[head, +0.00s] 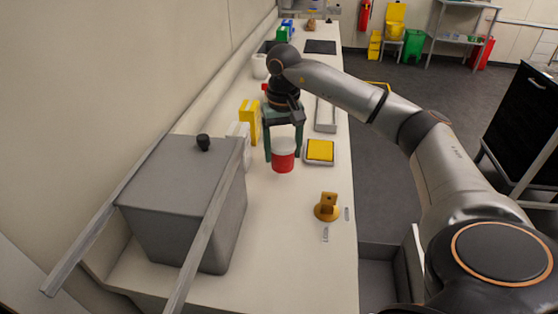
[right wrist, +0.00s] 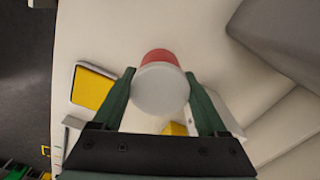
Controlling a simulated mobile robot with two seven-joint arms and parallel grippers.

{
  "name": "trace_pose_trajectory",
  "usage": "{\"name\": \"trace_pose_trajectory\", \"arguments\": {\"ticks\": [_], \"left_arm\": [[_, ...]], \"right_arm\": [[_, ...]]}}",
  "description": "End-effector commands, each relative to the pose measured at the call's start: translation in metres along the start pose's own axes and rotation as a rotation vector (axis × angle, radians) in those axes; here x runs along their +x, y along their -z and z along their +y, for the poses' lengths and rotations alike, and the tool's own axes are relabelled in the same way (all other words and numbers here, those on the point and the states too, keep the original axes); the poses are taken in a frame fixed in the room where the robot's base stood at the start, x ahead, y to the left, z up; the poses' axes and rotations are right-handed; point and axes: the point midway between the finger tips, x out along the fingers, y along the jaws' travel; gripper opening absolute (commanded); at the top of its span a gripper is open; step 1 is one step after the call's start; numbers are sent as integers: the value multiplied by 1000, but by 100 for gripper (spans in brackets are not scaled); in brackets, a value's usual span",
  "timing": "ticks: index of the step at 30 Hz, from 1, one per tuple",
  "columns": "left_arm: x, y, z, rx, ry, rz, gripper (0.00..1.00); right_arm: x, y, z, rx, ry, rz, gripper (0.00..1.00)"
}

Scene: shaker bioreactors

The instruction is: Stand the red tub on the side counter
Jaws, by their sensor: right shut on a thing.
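The red tub (head: 283,161) has a white lid and is held upright between the green fingers of my right gripper (head: 284,153) in the head view. In the right wrist view the tub (right wrist: 158,56) shows its white lid toward the camera, with the fingers (right wrist: 160,90) on both sides of it. The tub is over the long white counter (head: 285,260); I cannot tell whether its base touches the surface. My left gripper is not in view.
A large grey box (head: 190,195) with a black knob stands at the left. A tray with a yellow pad (head: 320,150) is right of the tub, and a yellow bracket (head: 326,207) stands nearer. A yellow box (head: 250,122) is behind.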

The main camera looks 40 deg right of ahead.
Motion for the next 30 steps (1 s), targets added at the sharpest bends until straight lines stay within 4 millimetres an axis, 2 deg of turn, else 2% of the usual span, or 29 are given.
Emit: {"name": "trace_pose_trajectory", "arguments": {"ticks": [5,10,23,24,30], "left_arm": [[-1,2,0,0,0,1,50],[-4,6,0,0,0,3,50],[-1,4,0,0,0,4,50],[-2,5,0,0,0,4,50],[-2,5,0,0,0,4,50]], "right_arm": [[15,7,-10,-1,-1,-2,14],[38,6,-8,0,-1,-2,14],[47,6,-8,0,0,0,14],[46,6,-8,0,0,0,79],[46,6,-8,0,0,0,100]]}}
